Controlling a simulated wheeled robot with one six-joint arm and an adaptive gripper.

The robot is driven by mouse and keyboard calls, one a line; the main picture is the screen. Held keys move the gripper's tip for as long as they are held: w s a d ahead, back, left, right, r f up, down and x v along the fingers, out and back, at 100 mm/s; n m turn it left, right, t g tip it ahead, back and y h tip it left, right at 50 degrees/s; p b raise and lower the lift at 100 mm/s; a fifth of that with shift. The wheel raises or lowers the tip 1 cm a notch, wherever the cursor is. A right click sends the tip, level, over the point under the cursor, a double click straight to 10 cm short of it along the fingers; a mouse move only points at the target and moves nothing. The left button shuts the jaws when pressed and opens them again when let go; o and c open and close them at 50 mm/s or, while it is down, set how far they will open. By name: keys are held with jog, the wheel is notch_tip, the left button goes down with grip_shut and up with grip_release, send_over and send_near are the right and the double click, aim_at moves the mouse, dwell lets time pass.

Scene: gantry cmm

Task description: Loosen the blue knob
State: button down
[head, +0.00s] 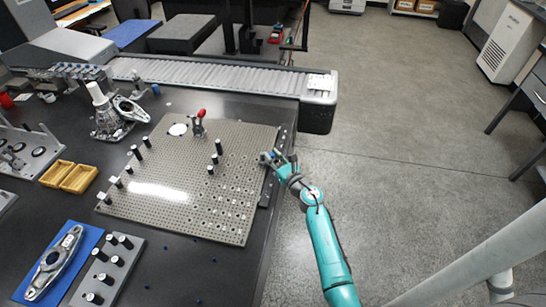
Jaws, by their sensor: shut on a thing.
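My gripper (273,161), at the end of my teal arm, is at the right edge of the perforated fixture plate (180,205). Its fingers are shut on the blue knob (265,157), which shows only as a small bluish spot at the fingertips. The fingers hide most of the knob. I cannot tell how far it is turned.
A red-topped clamp (201,120) and several black posts stand on the plate. Yellow trays (70,177) and a metal part on a blue mat (85,238) lie at the left. A ribbed conveyor (220,77) runs behind. The floor (410,170) at the right is clear.

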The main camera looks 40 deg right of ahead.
jog(key=n+y, duration=0.1)
jog(key=y, duration=0.1)
jog(key=n+y, duration=0.1)
jog(key=y, duration=0.1)
jog(key=shift+d+n, duration=0.35)
jog(key=shift+n, duration=0.05)
jog(key=n+y, duration=0.1)
jog(key=y, duration=0.1)
jog(key=n+g+y, duration=0.1)
jog(key=n+y, duration=0.1)
jog(key=n+g+y, duration=0.1)
jog(key=y, duration=0.2)
jog(key=shift+w+d+r+n, duration=0.1)
jog(key=shift+w+d+n, duration=0.05)
jog(key=shift+d+n, duration=0.15)
jog(key=shift+w+n+g+y, duration=0.1)
jog(key=shift+n+g+y, duration=2.05)
jog(key=shift+y, duration=0.45)
jog(key=shift+n+g+y, duration=0.7)
jog(key=shift+n+g, duration=0.05)
jog(key=shift+g, duration=0.4)
jog(key=c, duration=0.9)
grip_release()
jog(key=shift+w, duration=0.1)
jog(key=shift+c, duration=0.2)
jog(key=shift+r, duration=4.9)
